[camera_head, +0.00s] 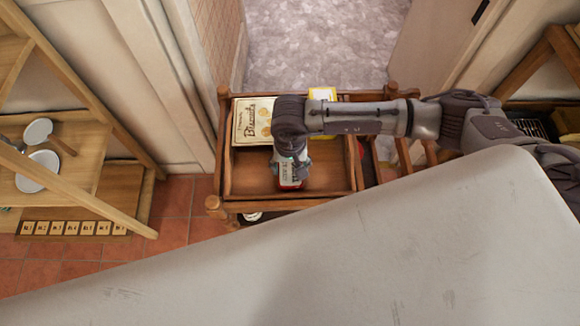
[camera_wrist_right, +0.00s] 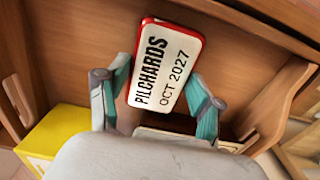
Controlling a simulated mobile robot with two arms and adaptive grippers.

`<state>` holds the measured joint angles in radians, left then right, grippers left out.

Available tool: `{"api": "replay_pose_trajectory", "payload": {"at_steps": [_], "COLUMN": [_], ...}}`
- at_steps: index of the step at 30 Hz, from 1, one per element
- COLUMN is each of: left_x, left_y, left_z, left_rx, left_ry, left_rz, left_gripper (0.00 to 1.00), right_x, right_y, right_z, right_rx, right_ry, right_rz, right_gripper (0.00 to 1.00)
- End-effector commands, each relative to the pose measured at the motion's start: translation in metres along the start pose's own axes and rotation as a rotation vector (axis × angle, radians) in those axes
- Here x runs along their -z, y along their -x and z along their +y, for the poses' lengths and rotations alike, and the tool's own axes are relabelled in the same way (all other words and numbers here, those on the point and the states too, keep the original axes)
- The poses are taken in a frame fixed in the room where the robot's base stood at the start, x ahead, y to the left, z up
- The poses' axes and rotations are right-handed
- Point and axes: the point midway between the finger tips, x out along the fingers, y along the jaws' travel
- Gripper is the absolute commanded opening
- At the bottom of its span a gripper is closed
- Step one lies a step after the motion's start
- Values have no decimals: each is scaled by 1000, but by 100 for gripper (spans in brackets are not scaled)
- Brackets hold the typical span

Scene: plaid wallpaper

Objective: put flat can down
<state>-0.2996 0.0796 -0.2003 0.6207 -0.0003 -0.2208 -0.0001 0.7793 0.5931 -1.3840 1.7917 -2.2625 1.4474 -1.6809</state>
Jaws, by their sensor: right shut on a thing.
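The flat can (camera_head: 290,182) has a red rim and a pale label. In the right wrist view the can (camera_wrist_right: 166,65) reads "PILCHARDS OCT 2027". My right gripper (camera_head: 292,162) points down over the wooden tray (camera_head: 328,178) and is shut on the can. In the wrist view its two teal-tipped fingers stand on either side of the can. The can is over the front compartment of the tray; I cannot tell whether it touches the tray floor. My left gripper is not in view.
A biscuits box (camera_head: 252,122) lies at the back left of the tray, with a yellow box (camera_head: 322,94) behind. The tray floor beside the can looks clear. Wooden shelves (camera_head: 90,145) with white dishes stand at left. A shelf (camera_head: 530,75) stands at right.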

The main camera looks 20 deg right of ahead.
Motion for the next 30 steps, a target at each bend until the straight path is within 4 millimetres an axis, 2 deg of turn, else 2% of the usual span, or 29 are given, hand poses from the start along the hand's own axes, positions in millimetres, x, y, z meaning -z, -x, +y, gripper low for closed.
{"api": "replay_pose_trajectory", "payload": {"at_steps": [11, 12, 16, 25, 30], "left_x": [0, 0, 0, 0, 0], "left_y": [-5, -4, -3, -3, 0], "left_z": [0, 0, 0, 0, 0], "left_rx": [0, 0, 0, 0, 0], "left_ry": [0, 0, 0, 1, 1], "left_rz": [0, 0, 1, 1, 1], "left_gripper": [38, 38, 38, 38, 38], "right_x": [1, 0, 0, 0, 1], "right_y": [-4, -3, -3, -2, 8], "right_z": [0, 0, 0, 0, -1], "right_rx": [2, 2, 2, 2, 3], "right_ry": [1, 1, 0, 0, 1], "right_rz": [1, 1, 1, 0, 3], "right_gripper": [26, 71, 91, 91, 91]}}
